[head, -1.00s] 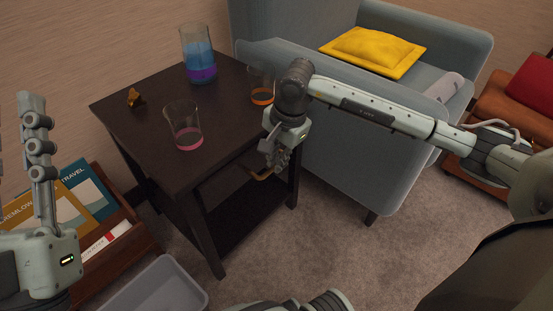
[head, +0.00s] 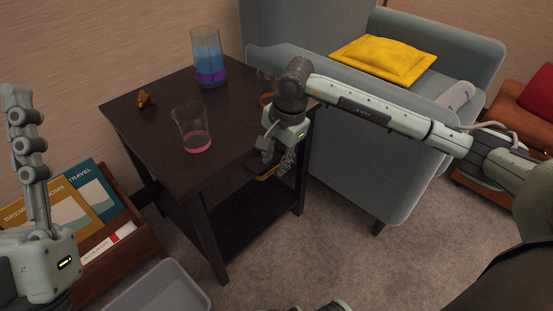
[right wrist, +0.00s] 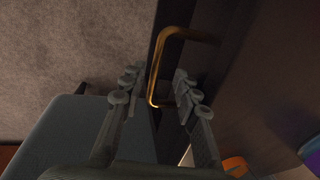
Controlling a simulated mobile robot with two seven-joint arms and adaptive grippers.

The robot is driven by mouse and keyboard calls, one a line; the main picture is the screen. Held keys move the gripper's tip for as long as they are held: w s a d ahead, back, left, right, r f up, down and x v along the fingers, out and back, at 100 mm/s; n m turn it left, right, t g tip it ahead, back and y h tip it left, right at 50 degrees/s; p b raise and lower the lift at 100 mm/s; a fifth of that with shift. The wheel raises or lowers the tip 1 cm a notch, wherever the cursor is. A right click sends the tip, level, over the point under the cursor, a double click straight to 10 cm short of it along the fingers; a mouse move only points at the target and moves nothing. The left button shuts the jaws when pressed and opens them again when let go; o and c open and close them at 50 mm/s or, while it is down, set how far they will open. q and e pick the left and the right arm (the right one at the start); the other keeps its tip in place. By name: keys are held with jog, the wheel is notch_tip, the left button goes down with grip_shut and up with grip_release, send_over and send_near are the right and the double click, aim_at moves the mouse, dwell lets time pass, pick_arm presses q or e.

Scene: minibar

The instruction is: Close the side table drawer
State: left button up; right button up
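The dark side table (head: 165,125) stands left of centre in the head view. Its brass drawer handle (head: 268,173) is partly hidden by my right gripper (head: 275,158). The right wrist view shows the curved handle (right wrist: 157,75) in the gap between the spread fingers of my right gripper (right wrist: 157,87). The fingers are open; I cannot tell whether either touches the handle. How far the drawer stands out is hard to tell, as the gripper covers part of the front. My left gripper (head: 18,125) is raised at the left edge, partly cut off, away from the table, with its fingers apart.
A blue-and-purple glass (head: 209,65), a pink-bottomed glass (head: 194,138) and a small amber object (head: 146,100) stand on the tabletop. An orange-banded glass is mostly hidden. A grey armchair (head: 350,165) is close on the right. A book crate (head: 150,240) and grey bin (head: 160,290) sit left.

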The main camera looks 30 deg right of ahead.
jog(key=shift+r, duration=0.1)
jog(key=v, duration=1.1)
jog(key=shift+r, duration=0.4)
jog(key=shift+s, duration=0.1)
